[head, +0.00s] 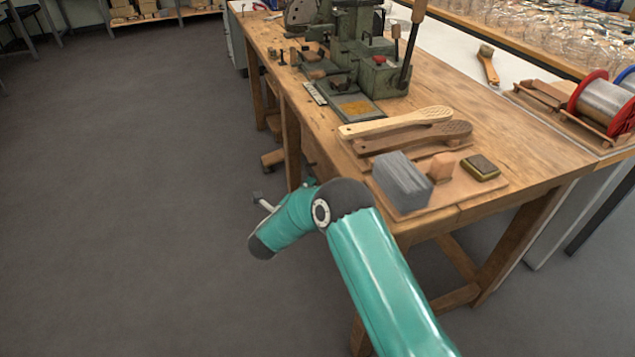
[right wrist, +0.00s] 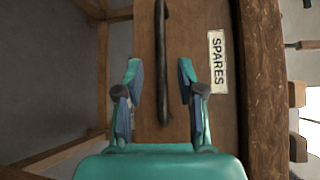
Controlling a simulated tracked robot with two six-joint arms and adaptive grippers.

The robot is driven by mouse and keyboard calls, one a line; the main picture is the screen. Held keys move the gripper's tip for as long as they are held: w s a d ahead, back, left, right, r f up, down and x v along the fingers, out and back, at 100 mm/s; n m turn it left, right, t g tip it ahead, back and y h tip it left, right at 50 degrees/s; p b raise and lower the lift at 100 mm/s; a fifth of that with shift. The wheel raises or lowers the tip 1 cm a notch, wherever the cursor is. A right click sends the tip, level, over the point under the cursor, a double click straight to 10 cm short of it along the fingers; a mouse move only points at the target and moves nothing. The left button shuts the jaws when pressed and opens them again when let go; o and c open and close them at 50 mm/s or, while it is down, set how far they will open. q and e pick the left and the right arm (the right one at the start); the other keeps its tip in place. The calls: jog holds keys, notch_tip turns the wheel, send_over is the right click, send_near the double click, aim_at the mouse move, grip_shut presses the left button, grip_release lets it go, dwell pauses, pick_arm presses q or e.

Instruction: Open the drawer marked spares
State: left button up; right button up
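The drawer front (right wrist: 200,20) marked spares fills the middle of the right wrist view, turned on its side. Its white label (right wrist: 217,62) reads SPARES. A dark bar handle (right wrist: 162,60) runs upright in that picture. My right gripper (right wrist: 160,70) is open and empty, with one finger on each side of the handle and gaps to both. I cannot tell how deep the fingers reach around it. In the head view my right gripper (head: 311,182) is mostly hidden behind my arm at the bench's left side, and the drawer is hidden. My left gripper is not in view.
A bench leg (head: 291,145) stands near my gripper. The floor (head: 130,200) to the left is clear.

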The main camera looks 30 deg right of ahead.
jog(key=shift+x, duration=2.2)
jog(key=shift+f, duration=0.1)
grip_shut()
